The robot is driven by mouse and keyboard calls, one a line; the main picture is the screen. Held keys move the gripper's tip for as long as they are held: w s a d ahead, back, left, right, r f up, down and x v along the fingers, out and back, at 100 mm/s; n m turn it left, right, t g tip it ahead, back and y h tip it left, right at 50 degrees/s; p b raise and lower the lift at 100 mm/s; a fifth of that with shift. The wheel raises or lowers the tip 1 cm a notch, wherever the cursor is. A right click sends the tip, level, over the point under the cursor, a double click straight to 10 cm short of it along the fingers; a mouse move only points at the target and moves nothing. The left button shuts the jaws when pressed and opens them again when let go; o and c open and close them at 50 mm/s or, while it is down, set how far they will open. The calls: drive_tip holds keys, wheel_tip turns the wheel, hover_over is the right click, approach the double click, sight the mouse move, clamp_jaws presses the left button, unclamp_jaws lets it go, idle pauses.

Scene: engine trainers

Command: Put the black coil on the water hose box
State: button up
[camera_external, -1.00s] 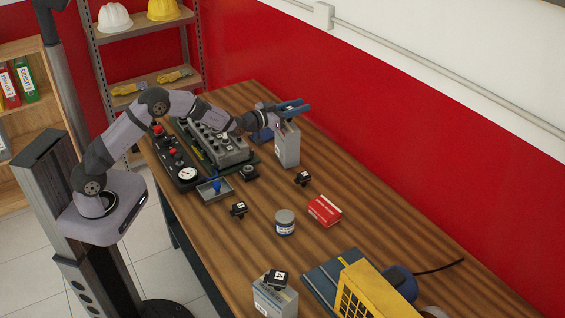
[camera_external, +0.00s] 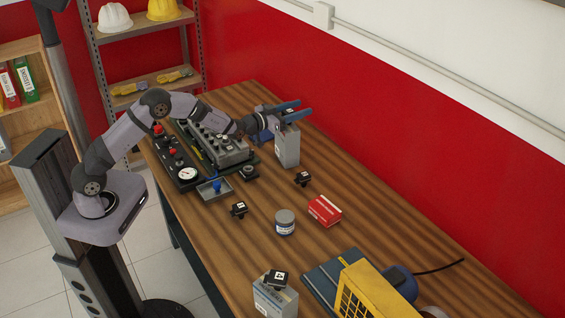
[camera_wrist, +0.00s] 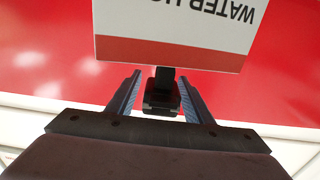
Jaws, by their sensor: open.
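My gripper (camera_external: 293,114) is level above a tall grey box (camera_external: 287,149) at the table's far end, its blue fingers spread. In the wrist view, a white box with a red band (camera_wrist: 175,30) reads upside-down "WATER HO"; it appears to be the same box, the water hose box. A small black part, seemingly the black coil (camera_wrist: 161,97), is between the open fingers of my gripper (camera_wrist: 163,92), against the box's red-banded edge. It appears to sit on the box top, with gaps to both fingers. Its contact underneath is not clear.
Similar small black parts (camera_external: 239,209) and (camera_external: 303,178) lie on the table. A red box (camera_external: 325,210) and a round jar (camera_external: 285,222) stand nearby. Another black part (camera_external: 276,278) rests on a front box (camera_external: 272,300). The engine trainer (camera_external: 215,145) is left of my gripper.

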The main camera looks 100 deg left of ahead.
drive_tip(key=shift+r, duration=0.15)
drive_tip(key=b, duration=0.3)
approach(284, 113)
drive_tip(key=shift+x, duration=2.05)
drive_tip(key=shift+a, duration=0.15)
